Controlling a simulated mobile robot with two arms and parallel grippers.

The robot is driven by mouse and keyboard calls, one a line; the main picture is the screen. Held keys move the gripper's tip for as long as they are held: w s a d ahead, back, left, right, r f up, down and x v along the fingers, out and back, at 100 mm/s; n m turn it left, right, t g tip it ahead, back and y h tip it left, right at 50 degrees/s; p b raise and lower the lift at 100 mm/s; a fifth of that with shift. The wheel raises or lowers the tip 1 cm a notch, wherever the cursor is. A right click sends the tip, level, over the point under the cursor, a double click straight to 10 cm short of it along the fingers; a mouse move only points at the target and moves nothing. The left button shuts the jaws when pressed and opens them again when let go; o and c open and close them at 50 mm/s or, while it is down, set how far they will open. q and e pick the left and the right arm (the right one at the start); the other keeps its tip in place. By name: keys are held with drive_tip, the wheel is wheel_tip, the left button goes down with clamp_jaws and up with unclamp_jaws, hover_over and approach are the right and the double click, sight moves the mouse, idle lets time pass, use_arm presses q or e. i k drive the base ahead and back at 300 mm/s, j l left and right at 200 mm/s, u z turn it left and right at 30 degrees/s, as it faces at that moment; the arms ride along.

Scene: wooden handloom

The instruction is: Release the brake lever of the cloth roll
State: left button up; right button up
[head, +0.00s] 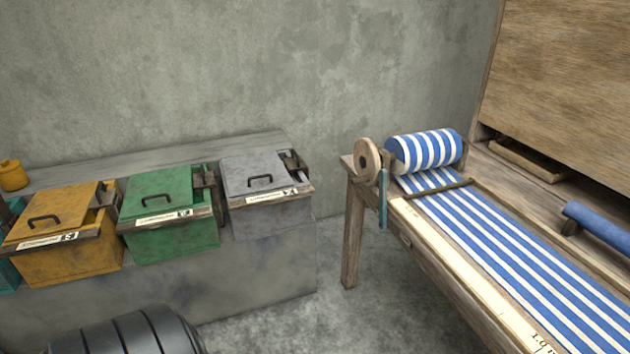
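The cloth roll (426,150), blue and white striped, sits at the far left end of the wooden loom (440,262). A round wooden disc (366,162) stands at the roll's left end. A teal lever (383,200) hangs almost straight down beside the disc, outside the loom's left edge; it looks like the brake lever. Its upper end is close to the disc, and I cannot tell whether they touch. Striped cloth (500,235) runs from the roll toward the lower right along the loom. Neither of my grippers is in view.
A grey stone bench (270,265) along the left wall carries yellow (68,245), green (170,215) and grey (265,180) lidded bins. A blue roller (600,228) lies at the right edge. Bare floor (325,310) lies between bench and loom.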

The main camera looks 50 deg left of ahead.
sight(383, 175)
drive_tip(key=u, duration=1.1)
drive_tip(key=i+j+u, duration=0.2)
drive_tip(key=i+j, duration=0.4)
drive_tip(key=i+j+u, duration=0.25)
drive_tip(key=i+j, duration=0.25)
drive_tip(key=i, duration=0.1)
